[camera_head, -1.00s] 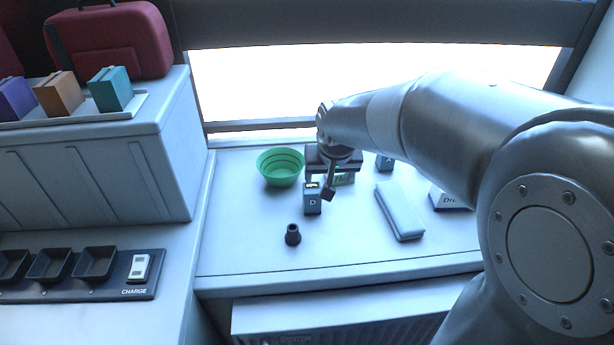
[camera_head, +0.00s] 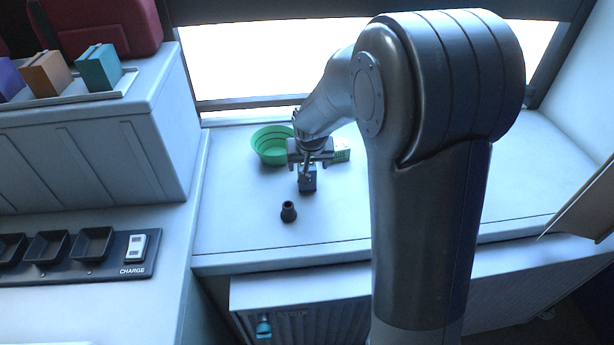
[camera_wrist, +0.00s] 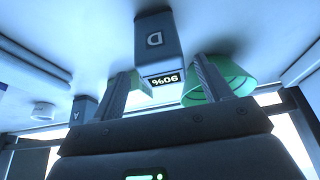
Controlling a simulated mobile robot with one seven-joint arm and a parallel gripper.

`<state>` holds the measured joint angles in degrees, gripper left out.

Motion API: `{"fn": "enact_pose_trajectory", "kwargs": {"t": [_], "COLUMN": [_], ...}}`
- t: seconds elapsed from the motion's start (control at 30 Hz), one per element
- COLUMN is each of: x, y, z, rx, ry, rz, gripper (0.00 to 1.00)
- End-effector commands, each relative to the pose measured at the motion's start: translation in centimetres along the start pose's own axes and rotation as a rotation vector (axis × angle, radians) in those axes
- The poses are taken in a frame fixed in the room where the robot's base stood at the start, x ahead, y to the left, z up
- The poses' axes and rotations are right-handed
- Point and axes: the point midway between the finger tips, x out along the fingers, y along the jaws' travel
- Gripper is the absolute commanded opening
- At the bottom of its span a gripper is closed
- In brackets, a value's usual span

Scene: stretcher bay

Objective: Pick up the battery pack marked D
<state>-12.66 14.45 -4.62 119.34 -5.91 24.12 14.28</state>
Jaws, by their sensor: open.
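The battery pack marked D (camera_head: 307,184) is a small dark grey-blue block standing on the white counter. In the wrist view the pack (camera_wrist: 158,42) shows its letter D and a small display reading 90%. My gripper (camera_head: 306,165) is over the pack in the head view and hides part of it. In the wrist view my gripper (camera_wrist: 165,70) is open, with one finger on each side of the pack's display end. I cannot tell whether either finger touches it. A second pack, marked A (camera_wrist: 84,108), stands off to the left in the wrist view.
A green bowl (camera_head: 268,146) stands just behind and left of the pack, and a green-and-white box (camera_head: 342,151) behind right. A charging strip (camera_head: 112,262) lies at left. My arm hides the counter's right part.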

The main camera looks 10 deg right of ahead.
Motion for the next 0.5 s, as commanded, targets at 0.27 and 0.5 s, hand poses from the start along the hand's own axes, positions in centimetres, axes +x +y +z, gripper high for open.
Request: {"fn": "enact_pose_trajectory", "kwargs": {"t": [0.27,0.5], "x": [3.7,4.3], "y": [-0.3,-0.3], "z": [0.3,0.2], "rx": [0.000,0.000], "ry": [-0.003,0.000], "rz": [0.001,0.000], "gripper": [0.71,0.71]}}
